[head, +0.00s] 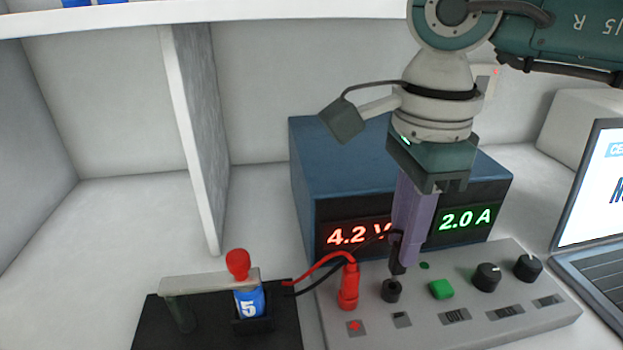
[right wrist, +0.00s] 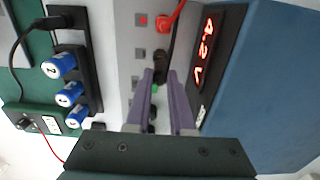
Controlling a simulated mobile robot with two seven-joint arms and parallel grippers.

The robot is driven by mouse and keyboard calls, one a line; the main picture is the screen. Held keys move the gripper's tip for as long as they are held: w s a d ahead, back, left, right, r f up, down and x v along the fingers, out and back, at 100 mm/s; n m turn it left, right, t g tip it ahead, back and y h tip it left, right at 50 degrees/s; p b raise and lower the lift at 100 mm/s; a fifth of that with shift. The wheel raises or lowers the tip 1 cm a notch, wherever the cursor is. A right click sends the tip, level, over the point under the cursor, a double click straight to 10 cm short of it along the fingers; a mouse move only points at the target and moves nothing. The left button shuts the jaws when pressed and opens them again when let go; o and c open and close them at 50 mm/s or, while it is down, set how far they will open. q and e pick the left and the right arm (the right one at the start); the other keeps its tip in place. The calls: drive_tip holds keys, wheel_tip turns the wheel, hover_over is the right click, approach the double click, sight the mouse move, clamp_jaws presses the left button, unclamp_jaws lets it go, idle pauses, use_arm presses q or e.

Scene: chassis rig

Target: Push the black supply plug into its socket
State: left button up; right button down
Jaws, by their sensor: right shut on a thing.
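My right gripper (head: 399,245), with purple fingers, points down in front of the blue supply box and is shut on the black supply plug (head: 397,265). The plug is upright, with its lower end right above the black socket (head: 391,291) on the grey panel. I cannot tell whether its tip touches or has entered the socket. In the right wrist view the plug (right wrist: 160,66) shows between the fingertips (right wrist: 160,76), which partly hide it. A thin black lead runs left from the plug. My left gripper is not in view.
A red plug (head: 348,288) with a red lead stands just left of the socket. A green button (head: 441,289) and black knobs (head: 487,277) are to the right. The supply box (head: 340,170) stands close behind. A battery holder (head: 150,325) is at left, a laptop (head: 590,230) at right.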

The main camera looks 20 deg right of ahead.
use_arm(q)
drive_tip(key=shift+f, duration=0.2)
use_arm(e)
drive_tip(key=shift+f, duration=0.2)
use_arm(q)
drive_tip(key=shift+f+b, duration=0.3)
drive_tip(key=shift+b, duration=0.15)
use_arm(e)
drive_tip(key=shift+f, duration=0.35)
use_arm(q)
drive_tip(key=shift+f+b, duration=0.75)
use_arm(e)
drive_tip(key=shift+f, duration=0.85)
drive_tip(key=c, duration=0.7)
unclamp_jaws()
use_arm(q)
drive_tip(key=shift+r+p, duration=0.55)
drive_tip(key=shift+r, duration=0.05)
use_arm(e)
wheel_tip(320, 180, up, 10)
drive_tip(key=shift+r, duration=0.1)
drive_tip(key=shift+a, duration=0.1)
